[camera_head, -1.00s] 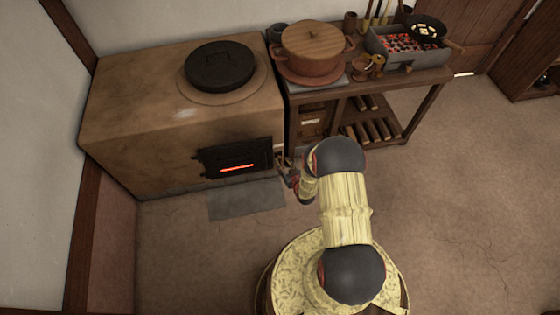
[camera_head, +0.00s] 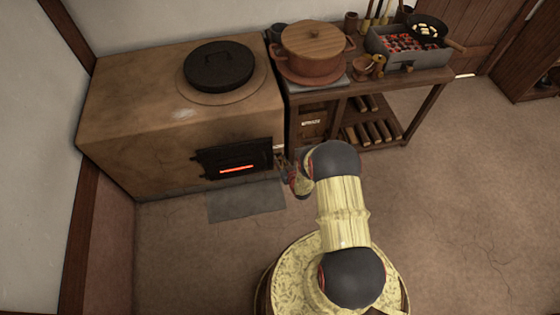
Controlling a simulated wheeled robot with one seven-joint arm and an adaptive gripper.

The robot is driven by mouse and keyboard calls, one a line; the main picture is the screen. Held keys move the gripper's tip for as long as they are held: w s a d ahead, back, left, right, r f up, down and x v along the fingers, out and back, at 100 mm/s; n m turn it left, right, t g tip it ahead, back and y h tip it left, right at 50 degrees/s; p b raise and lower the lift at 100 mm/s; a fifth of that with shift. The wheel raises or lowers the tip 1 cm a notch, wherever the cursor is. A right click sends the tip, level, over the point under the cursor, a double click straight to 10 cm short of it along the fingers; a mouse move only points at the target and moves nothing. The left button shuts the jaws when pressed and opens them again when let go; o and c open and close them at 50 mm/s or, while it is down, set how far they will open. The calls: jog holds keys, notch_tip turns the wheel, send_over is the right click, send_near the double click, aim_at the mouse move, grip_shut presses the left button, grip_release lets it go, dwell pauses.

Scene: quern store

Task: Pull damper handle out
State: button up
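The clay stove (camera_head: 140,140) stands at the left with a black firebox door (camera_head: 235,158) in its front face and a glowing red slot in it. My gripper (camera_head: 281,160) is at the right end of the stove front, just right of the firebox door. It is small and dark in this view, and my own wrist partly covers it. I cannot make out the damper handle; it may be hidden at the gripper. Whether the fingers are open or shut on something does not show.
A dark wooden table (camera_head: 437,82) stands right of the stove, with a lidded clay pot (camera_head: 312,55), a charcoal brazier (camera_head: 408,58) and a frying pan (camera_head: 428,28) on it. Firewood (camera_head: 372,133) lies on its lower shelf. A grey floor plate (camera_head: 245,202) lies before the stove. The floor at right is clear.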

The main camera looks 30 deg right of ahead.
grip_shut()
dwell(0.4)
